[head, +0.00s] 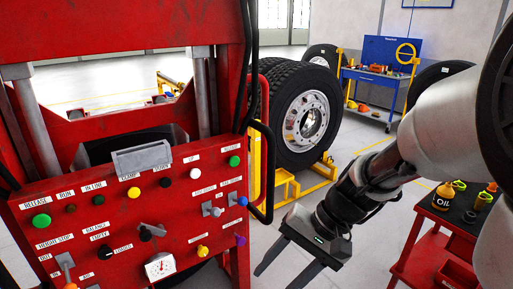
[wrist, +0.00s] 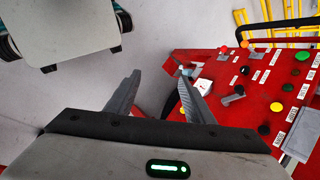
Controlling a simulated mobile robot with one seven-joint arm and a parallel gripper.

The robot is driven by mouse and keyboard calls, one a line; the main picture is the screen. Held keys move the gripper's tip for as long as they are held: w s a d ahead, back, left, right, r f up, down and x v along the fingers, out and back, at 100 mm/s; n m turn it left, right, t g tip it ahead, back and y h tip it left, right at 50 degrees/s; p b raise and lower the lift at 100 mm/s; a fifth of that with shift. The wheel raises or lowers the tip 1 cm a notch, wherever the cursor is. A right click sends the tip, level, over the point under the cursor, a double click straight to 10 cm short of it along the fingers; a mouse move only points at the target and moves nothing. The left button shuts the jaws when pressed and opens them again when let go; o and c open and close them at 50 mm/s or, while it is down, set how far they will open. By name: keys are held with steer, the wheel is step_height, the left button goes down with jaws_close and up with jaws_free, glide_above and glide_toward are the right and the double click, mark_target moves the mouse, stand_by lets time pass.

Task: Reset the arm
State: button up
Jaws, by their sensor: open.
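My gripper (head: 288,268) is in the lower middle of the head view, to the right of the red control panel (head: 118,225). Its two fingers are spread apart and point down and to the left. In the wrist view my gripper (wrist: 160,88) is open, with nothing between the fingers. The red panel (wrist: 250,75) shows on the right of the wrist view, partly behind the right finger. My arm (head: 430,130) reaches in from the right side of the head view.
A large wheel (head: 307,122) stands on a yellow frame (head: 300,183) behind my gripper. A red cart (head: 440,235) with an oil bottle (head: 444,195) stands at the right, close under my arm. A blue workbench (head: 375,78) stands at the back. Bare floor lies between panel and cart.

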steer(key=s+d+r+n+t+h, duration=0.4)
steer(key=s+d+r+t+h, duration=0.2)
steer(key=d+r, duration=0.4)
step_height(320, 180, up, 19)
steer(key=p, duration=1.7)
steer(key=shift+a+p, duration=0.35)
steer(key=shift+a, duration=0.05)
